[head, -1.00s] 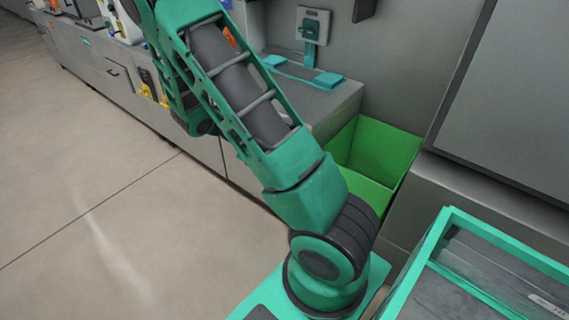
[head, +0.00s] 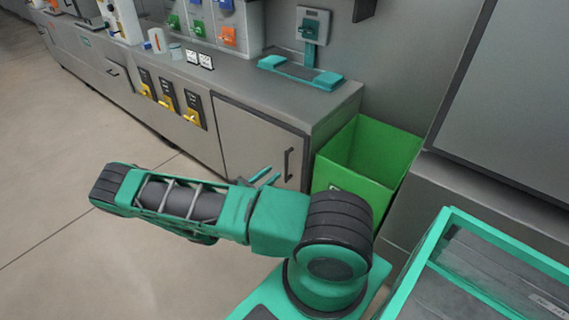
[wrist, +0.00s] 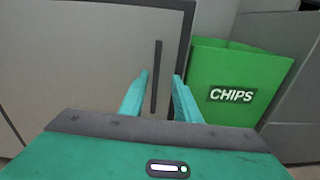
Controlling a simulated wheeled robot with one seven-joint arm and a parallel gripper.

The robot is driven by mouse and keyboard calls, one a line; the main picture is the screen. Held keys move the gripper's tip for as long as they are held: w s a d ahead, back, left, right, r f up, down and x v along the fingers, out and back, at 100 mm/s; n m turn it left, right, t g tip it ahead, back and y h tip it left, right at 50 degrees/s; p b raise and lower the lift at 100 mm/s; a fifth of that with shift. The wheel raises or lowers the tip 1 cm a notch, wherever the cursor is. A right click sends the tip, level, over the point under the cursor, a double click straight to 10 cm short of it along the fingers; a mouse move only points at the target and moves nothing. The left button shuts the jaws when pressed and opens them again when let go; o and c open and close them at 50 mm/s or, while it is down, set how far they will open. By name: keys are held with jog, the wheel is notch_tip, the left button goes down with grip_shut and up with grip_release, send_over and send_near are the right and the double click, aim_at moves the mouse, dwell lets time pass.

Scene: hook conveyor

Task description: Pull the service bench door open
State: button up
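The service bench door (head: 252,140) is a grey panel with a dark frame at the right end of the bench front, and it looks closed. Its dark vertical handle (head: 288,164) is near its right edge. In the wrist view the handle (wrist: 156,77) stands upright just beyond my gripper (wrist: 162,82). The two teal fingers are apart, with the handle showing between them, nearer the left finger. Whether the fingers reach around it cannot be told. In the head view my gripper (head: 265,178) shows only as fingertips behind my arm, low in front of the door.
A green bin marked CHIPS (wrist: 232,85) stands right of the door, close to my right finger; it also shows in the head view (head: 365,160). Yellow-handled switches (head: 168,101) are on the bench front to the left. Floor at left is clear.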

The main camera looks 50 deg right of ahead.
aim_at(285, 162)
jog(key=shift+n+t, duration=0.5)
jog(key=shift+n, duration=0.1)
jog(key=d, duration=0.7)
jog(key=w+d+f, duration=0.1)
jog(key=d, duration=0.2)
jog(key=shift+w+d, duration=0.1)
jog(key=shift+d, duration=0.3)
jog(key=shift+c, duration=0.3)
grip_shut()
